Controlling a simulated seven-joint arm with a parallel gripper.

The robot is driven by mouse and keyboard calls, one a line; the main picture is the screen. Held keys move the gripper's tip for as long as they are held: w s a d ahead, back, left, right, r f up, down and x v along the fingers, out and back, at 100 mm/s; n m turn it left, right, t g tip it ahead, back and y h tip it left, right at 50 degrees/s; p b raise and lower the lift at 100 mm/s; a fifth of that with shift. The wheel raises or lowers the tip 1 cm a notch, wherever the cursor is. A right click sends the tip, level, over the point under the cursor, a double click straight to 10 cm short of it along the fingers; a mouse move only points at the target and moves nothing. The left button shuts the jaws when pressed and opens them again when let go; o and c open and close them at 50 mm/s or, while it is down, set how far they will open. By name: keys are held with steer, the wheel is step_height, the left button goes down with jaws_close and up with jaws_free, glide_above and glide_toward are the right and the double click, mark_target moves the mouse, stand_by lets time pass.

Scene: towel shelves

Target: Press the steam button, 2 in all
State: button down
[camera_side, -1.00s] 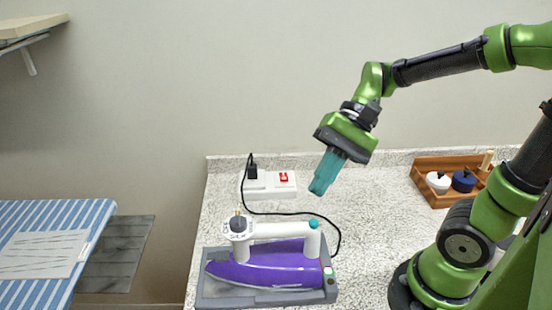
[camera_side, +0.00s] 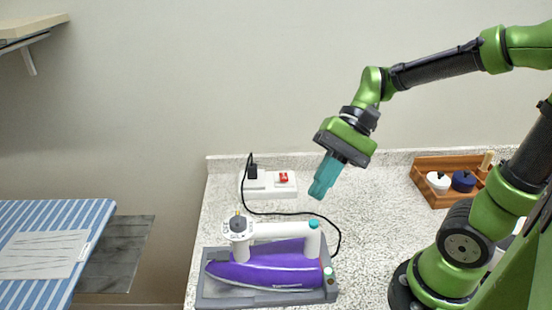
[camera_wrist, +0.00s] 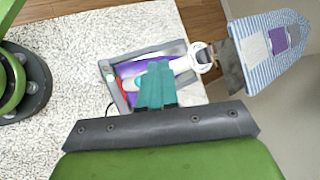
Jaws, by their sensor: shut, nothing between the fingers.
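A purple iron (camera_side: 265,266) with a white handle rests on a grey tray (camera_side: 210,300) on the speckled counter. A teal button (camera_side: 314,223) caps the right end of the handle; I take it to be the steam button. My gripper (camera_side: 317,194) is shut and empty, tilted, in the air above that button and apart from it. In the wrist view my teal fingers (camera_wrist: 157,90) lie together and cover part of the iron (camera_wrist: 126,69). The contact point under the fingertips is hidden there.
A white power strip (camera_side: 268,185) with a red switch and a black plug lies behind the iron; its black cord curves right. A wooden tray (camera_side: 430,163) with two jars stands at back right. A striped ironing board (camera_side: 40,215) is at left.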

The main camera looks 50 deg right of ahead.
steer(key=shift+f, duration=2.2)
steer(key=shift+f, duration=0.15)
steer(key=shift+f, duration=0.25)
steer(key=shift+f, duration=0.5)
stand_by(0.9)
steer(key=shift+r, duration=0.95)
steer(key=shift+r, duration=2.5)
